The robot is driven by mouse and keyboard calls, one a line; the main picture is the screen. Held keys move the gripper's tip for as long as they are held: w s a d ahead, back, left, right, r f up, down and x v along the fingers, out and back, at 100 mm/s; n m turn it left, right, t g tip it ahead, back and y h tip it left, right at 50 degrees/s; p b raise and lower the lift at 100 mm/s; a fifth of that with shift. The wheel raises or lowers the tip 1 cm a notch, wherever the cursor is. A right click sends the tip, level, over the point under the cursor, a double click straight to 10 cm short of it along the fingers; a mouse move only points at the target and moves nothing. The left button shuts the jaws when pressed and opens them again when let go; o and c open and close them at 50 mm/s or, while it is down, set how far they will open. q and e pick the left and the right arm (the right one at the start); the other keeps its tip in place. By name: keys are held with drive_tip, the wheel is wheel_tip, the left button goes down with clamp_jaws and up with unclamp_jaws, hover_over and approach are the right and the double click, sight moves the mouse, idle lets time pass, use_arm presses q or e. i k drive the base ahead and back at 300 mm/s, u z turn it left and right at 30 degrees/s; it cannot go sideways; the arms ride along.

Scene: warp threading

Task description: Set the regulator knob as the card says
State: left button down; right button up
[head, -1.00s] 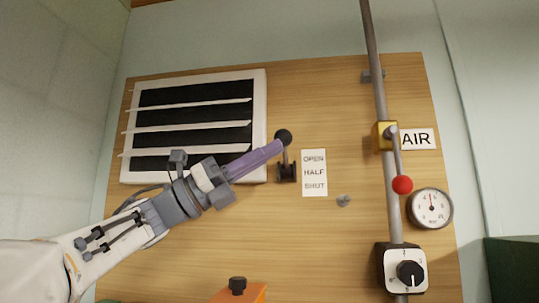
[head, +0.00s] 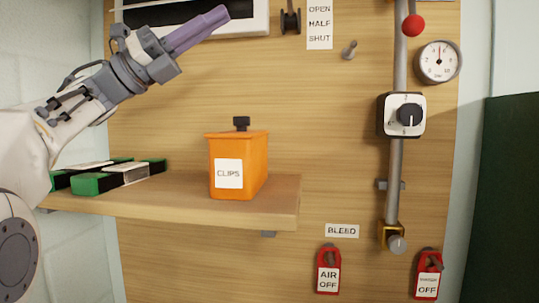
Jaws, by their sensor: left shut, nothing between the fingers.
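The regulator knob (head: 409,115) is black on a white square plate, mounted on the grey pipe at the right. Its white mark points downward; the small figures around it are too small to read surely. No card giving a setting can be made out. My left gripper (head: 221,14) is at the upper left, in front of the louvre panel's lower edge. Its purple fingers are shut with nothing between them, well to the left of the knob. My right gripper is not in view.
A round gauge (head: 438,62) and a red ball lever (head: 413,25) are above the knob. An orange CLIPS bin (head: 256,165) and green-ended items (head: 95,183) stand on a wooden shelf (head: 180,203). Red tags (head: 327,280) hang below.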

sight(409, 113)
drive_tip(key=k, duration=1)
